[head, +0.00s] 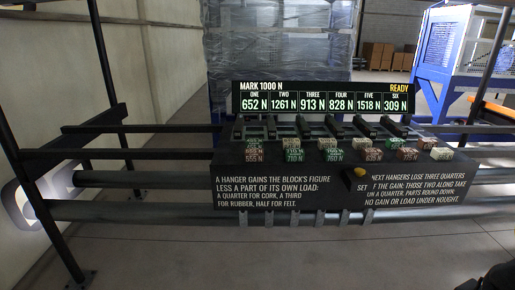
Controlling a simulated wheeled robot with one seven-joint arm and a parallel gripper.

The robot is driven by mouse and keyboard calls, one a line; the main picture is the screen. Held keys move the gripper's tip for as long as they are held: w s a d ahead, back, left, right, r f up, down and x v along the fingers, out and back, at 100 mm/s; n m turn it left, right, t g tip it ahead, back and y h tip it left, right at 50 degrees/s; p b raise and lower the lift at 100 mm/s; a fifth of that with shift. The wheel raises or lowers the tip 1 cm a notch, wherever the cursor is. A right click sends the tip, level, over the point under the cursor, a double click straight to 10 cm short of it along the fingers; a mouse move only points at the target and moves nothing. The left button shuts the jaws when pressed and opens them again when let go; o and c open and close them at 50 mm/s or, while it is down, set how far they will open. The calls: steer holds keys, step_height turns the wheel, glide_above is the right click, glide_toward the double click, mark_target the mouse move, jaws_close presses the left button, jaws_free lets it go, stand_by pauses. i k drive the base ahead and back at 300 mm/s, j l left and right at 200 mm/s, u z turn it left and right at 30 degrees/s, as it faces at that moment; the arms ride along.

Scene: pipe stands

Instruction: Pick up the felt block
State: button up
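Several small blocks with printed figures sit on top of a dark console in the middle of the head view. Some are green, like one at the front (333,155); some are cream, like one at the right end (442,154); some are brown, like one beside it (407,153). I cannot tell from the picture which is felt; no material name is readable on them. My gripper is not visible in this view.
The console (285,185) carries rule text and a yellow knob (360,172) marked SET. A display (320,98) behind it reads MARK 1000 N, READY, with loads 652, 1261, 913, 828, 1518, 309 N. Grey pipes (130,210) run across on dark stands. Floor in front is clear.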

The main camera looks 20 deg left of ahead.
mark_target(286, 143)
steer(key=i+u, duration=0.2)
steer(key=u, duration=0.25)
steer(key=i+l+u, duration=0.1)
steer(key=u, duration=0.35)
steer(key=i+l+u, duration=0.2)
steer(key=u, duration=0.3)
steer(key=i+l+u, duration=0.1)
steer(key=i+l, duration=0.35)
steer(key=l, duration=0.2)
steer(key=i+l+u, duration=0.25)
steer(key=i+l, duration=0.15)
steer(key=l, duration=0.3)
steer(key=i+l, duration=0.2)
steer(key=l, duration=0.15)
steer(key=u, duration=0.05)
